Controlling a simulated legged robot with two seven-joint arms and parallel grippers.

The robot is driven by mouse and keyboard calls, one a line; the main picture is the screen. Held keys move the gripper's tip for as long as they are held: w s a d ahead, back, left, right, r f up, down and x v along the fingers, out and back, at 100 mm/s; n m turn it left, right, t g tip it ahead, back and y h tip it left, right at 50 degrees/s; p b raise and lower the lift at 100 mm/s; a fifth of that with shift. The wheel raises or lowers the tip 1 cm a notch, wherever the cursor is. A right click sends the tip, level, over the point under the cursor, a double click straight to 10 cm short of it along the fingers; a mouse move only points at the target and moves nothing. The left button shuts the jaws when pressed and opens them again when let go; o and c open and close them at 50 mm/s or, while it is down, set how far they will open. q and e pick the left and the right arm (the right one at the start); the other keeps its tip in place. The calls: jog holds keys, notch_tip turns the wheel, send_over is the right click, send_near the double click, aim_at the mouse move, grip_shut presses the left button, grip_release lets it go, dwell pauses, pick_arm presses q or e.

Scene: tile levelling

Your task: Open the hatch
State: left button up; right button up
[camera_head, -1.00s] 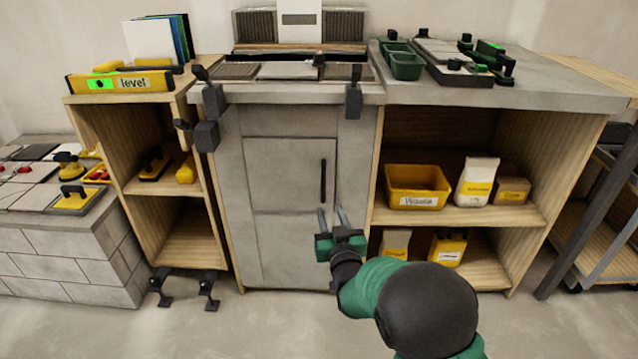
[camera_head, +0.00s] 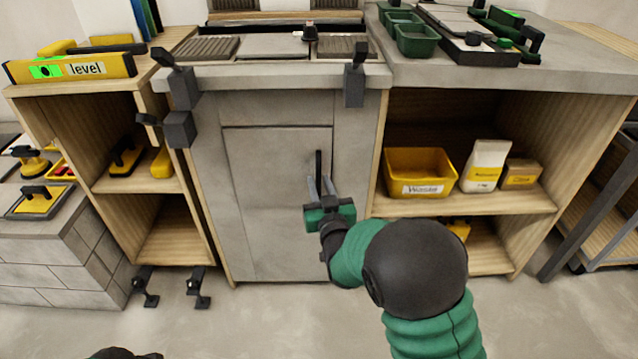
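The hatch (camera_head: 265,205) is a grey panel door in the front of the grey cabinet, and it is closed. Its handle (camera_head: 319,163) is a dark vertical bar near the upper right edge of the door. My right gripper (camera_head: 319,187) is at the handle's lower part, with one finger on each side of it in the picture. The fingers are apart; I cannot tell whether they touch the bar. My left gripper is not clearly seen; only a dark shape shows at the bottom left edge.
Black clamps (camera_head: 179,127) hang at the counter's front edge. Open wooden shelves stand on both sides, with a yellow bin (camera_head: 418,172) on the right one. A level (camera_head: 75,68) lies on the left unit. The floor (camera_head: 255,315) before the hatch is clear.

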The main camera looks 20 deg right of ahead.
grip_shut()
dwell(1.1)
